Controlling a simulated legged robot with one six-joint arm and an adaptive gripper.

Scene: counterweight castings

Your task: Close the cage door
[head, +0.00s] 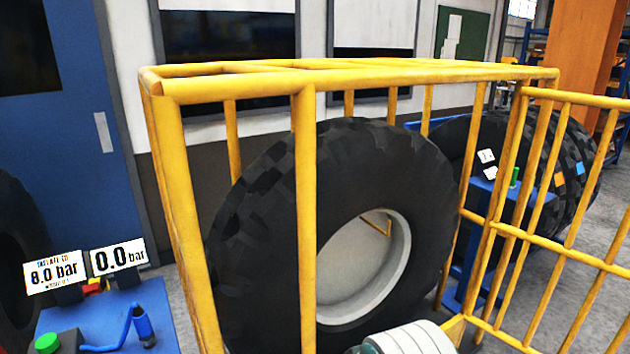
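The yellow tubular cage (305,200) stands in the middle of the head view. A large black tyre (255,215) with a pale grey rim stands upright inside it. The barred yellow cage door (560,250) is at the right. It stands swung out to the right from the cage's right-hand post, leaving the near side of the cage open in front of the tyre. The door's far right end and part of its lower edge are cut off by the picture. My gripper is not in view.
A blue stand (105,320) at the lower left carries a green button (47,342), a blue lever (142,322) and signs reading 8.0 bar and 0.0 bar (118,258). More tyres (570,160) stand behind the door. Grey floor (610,200) shows at the right.

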